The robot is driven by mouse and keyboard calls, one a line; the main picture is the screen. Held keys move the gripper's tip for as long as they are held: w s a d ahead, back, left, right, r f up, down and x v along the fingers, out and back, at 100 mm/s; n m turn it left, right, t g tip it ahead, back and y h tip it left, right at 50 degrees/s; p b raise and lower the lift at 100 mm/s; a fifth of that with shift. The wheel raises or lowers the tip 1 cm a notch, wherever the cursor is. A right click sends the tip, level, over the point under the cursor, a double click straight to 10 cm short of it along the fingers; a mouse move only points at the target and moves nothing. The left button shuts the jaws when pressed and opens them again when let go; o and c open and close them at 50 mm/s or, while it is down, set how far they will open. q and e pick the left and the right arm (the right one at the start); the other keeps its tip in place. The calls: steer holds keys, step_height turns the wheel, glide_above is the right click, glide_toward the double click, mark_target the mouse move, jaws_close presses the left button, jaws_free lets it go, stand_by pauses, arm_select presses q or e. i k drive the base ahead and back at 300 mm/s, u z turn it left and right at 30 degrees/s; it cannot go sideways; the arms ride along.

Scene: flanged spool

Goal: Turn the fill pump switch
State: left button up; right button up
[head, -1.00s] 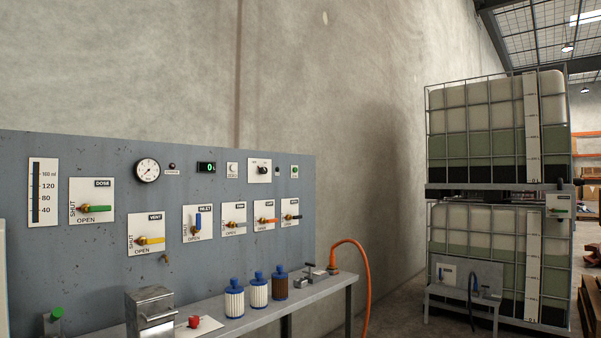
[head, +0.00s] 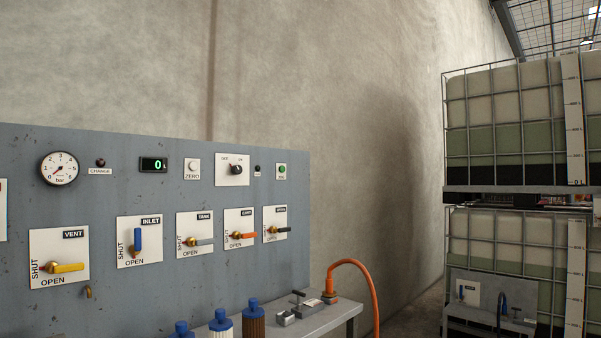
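A black rotary switch (head: 236,169) sits on a white plate with OFF and ON marks, high on the grey panel (head: 120,200). It lies between the ZERO button (head: 193,167) and a small black knob or lamp (head: 257,170). Its knob looks tilted; I cannot tell for certain which mark it points to. No lettering that names the fill pump is readable. The green digital display (head: 153,164) left of it reads 0. Neither of my grippers is in the head view.
Below the switch are valve levers: yellow VENT (head: 66,267), blue INLET (head: 138,240) and several others. Blue-capped filters (head: 253,318) and an orange hose (head: 352,268) are on the bench (head: 338,312). Stacked caged tanks (head: 510,130) stand at right.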

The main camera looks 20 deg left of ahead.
mark_target(235, 169)
steer(key=u, duration=0.35)
steer(key=i, duration=1.2)
steer(key=u, duration=0.9)
